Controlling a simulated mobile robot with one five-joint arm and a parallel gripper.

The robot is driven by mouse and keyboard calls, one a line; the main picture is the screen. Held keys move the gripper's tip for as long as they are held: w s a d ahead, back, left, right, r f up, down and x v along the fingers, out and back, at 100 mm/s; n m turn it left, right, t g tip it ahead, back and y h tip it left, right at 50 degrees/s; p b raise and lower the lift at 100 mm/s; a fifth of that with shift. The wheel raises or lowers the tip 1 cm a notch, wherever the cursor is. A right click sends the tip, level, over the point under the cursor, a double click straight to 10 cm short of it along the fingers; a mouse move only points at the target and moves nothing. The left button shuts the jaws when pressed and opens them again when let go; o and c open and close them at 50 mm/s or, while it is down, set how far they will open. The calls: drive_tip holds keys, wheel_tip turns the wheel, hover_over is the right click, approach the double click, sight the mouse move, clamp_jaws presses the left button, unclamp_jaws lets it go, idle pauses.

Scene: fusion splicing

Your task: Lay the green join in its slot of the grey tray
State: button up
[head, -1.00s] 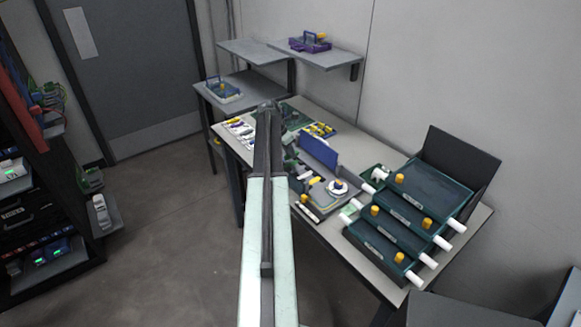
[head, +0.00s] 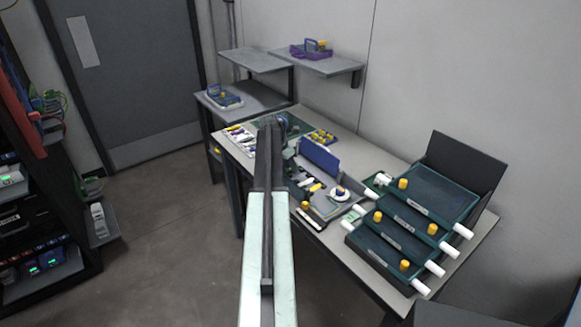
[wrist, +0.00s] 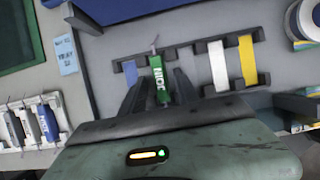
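The green join (wrist: 160,82), with white lettering, shows in the wrist view between the two fingers of my gripper (wrist: 158,88). A gap shows on each side of it, so the fingers look open around it. It lines up with a dark notched rack (wrist: 186,53) that has a blue strip (wrist: 131,75) on its left and white (wrist: 218,65) and yellow (wrist: 247,60) strips on its right. I cannot tell whether the join rests on the rack. I cannot surely tell which surface is the grey tray. In the head view my arm hides the gripper and join.
A white holder with coloured sleeves (wrist: 28,124) lies at the left in the wrist view. A ringed spool (wrist: 306,20) is at upper right. In the head view, stacked dark green trays (head: 400,232) fill the table's right, and an upright blue panel (head: 319,157) stands mid-table.

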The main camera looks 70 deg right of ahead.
drive_tip(key=p+v, duration=1.1)
drive_tip(key=v, duration=0.1)
drive_tip(key=shift+a+r, duration=0.1)
